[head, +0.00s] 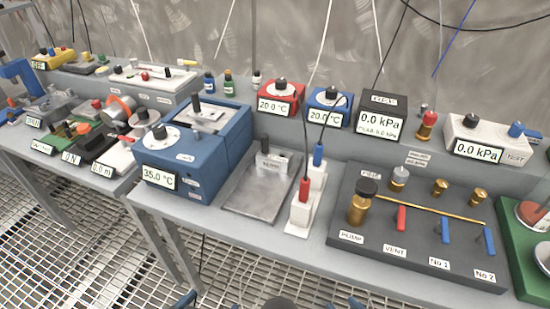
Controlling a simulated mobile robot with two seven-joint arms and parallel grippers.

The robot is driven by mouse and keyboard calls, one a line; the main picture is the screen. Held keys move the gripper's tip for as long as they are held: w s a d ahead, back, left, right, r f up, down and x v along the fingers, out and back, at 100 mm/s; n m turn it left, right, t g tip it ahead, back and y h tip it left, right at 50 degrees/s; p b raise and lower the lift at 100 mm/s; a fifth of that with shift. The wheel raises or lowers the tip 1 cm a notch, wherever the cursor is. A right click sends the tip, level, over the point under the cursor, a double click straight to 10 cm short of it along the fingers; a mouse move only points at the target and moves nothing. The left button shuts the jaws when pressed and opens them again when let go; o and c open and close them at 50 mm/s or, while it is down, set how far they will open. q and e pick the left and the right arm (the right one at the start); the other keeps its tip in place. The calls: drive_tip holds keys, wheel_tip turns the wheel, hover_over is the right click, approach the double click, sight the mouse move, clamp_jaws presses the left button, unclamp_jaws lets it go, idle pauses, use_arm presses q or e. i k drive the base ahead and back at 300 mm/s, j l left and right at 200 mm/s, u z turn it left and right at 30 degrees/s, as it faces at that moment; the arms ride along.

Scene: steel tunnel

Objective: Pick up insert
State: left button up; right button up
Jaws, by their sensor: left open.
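No part is clearly marked as the insert. A small grey metal block (272,162) with a label too small to read stands on a flat grey metal plate (248,195) in the middle of the bench. Left of it is a blue bath unit (190,150) reading 35.0 °C, with a grey metal piece (208,114) on its top. My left gripper (184,300) shows only as a blue sliver at the bottom edge, well below the bench and away from the block. Blue slivers of what looks like my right gripper (356,303) show at the bottom edge; its jaws are cut off.
Right of the plate stands a white holder (305,205) with red and blue probes. Further right is a black valve panel (385,245) with brass fittings. Red (279,97) and blue (328,106) 20.0 °C units stand behind, their cables hanging overhead. Grating floor (110,250) lies in front.

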sight(198, 112)
drive_tip(key=j+z, duration=0.1)
drive_tip(key=z, duration=0.35)
drive_tip(key=j+z, duration=0.15)
drive_tip(key=z, duration=0.3)
drive_tip(key=j+z, duration=0.1)
drive_tip(key=z, duration=0.35)
drive_tip(key=k+j+z, duration=0.15)
drive_tip(key=j+z, duration=0.15)
drive_tip(key=k+j+z, duration=0.3)
drive_tip(key=j, duration=0.2)
drive_tip(key=i+j, duration=0.05)
drive_tip(key=i, duration=0.05)
